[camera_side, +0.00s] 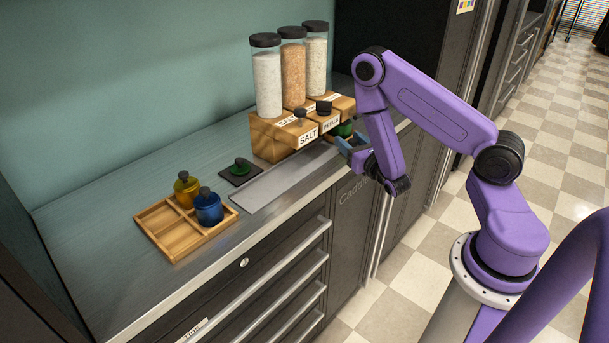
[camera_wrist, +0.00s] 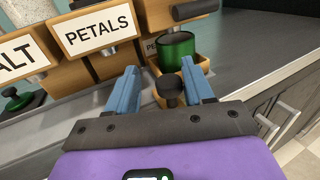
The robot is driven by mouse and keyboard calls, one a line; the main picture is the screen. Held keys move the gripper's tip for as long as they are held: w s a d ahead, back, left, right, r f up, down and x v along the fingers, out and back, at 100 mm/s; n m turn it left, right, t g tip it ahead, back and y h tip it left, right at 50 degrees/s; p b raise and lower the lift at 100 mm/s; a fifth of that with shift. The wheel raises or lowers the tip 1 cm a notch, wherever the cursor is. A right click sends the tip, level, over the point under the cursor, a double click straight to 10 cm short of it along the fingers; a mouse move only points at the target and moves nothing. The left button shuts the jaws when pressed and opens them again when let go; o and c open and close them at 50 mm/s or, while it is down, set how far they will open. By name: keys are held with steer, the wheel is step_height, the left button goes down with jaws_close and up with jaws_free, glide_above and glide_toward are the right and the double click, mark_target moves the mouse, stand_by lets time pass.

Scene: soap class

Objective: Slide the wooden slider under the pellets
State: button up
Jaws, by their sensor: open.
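The wooden slider (camera_wrist: 202,63) is a small tray at the right end of the dispensers, with a green jar (camera_wrist: 176,50) standing in it. A dark round knob (camera_wrist: 169,88) is at its near side. In the side view the green jar (camera_side: 343,130) shows just behind my gripper (camera_side: 352,142), and the slider is mostly hidden. In the wrist view my gripper (camera_wrist: 165,82) is open, its blue fingers on either side of the knob; I cannot tell whether they touch it.
Wooden dispenser blocks labelled SALT (camera_side: 308,137) and PETALS (camera_side: 330,124) stand left of the slider, below tall clear canisters (camera_side: 293,70). A divided wooden tray (camera_side: 160,228) holds yellow and blue jars (camera_side: 208,208). A green lid (camera_side: 240,165) lies on a dark mat. The counter's front edge is close.

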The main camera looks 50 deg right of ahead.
steer(key=a, duration=2.8)
steer(key=shift+s+a, duration=0.4)
steer(key=shift+s, duration=0.3)
steer(key=shift+c, duration=0.2)
